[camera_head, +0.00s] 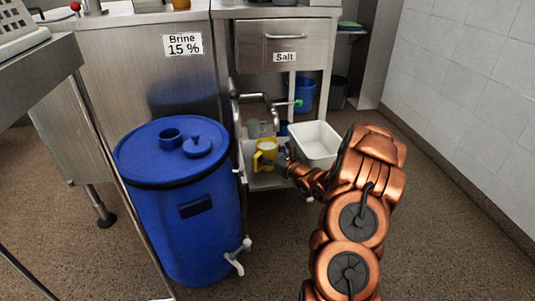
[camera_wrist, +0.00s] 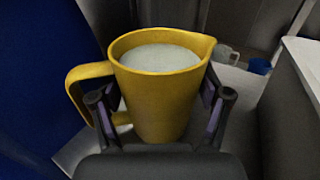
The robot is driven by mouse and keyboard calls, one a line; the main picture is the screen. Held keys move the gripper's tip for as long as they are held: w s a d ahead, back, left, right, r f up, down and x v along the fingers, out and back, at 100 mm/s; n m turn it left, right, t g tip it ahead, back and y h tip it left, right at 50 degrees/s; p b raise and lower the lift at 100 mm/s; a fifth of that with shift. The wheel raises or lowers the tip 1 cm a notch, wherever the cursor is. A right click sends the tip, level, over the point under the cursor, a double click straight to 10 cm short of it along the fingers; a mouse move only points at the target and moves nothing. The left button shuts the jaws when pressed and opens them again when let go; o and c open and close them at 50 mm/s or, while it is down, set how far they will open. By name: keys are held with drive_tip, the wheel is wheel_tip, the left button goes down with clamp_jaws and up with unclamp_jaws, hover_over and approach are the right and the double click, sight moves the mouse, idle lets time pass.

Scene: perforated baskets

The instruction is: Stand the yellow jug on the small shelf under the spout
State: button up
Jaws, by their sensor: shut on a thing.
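The yellow jug (camera_head: 265,154) is upright at the low metal shelf (camera_head: 262,181) beside the blue barrel. In the wrist view the jug (camera_wrist: 160,100) holds a pale whitish liquid, with its handle to the left and its lip to the right. My gripper (camera_wrist: 160,112) is shut on the jug, one finger on each side of its body. In the head view my gripper (camera_head: 284,160) reaches the jug from the right. A metal spout (camera_head: 262,97) sticks out above the shelf, higher than the jug. I cannot tell whether the jug's base touches the shelf.
The blue barrel (camera_head: 180,225) with a white tap stands close on the left. A white basin (camera_head: 315,140) is just right of the jug. A grey jug (camera_head: 256,128) stands behind it. A blue bucket (camera_head: 304,95) is farther back. Open floor lies to the right.

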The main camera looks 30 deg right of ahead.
sight(274, 155)
drive_tip(key=o, duration=1.7)
drive_tip(key=s, duration=0.2)
drive_tip(key=s+p, duration=0.1)
drive_tip(key=s, duration=0.1)
drive_tip(key=s+p, duration=0.1)
drive_tip(key=s, duration=0.1)
drive_tip(key=shift+d+r, duration=0.1)
drive_tip(key=shift+d, duration=0.3)
drive_tip(key=shift+s+d, duration=0.1)
drive_tip(key=shift+s, duration=0.65)
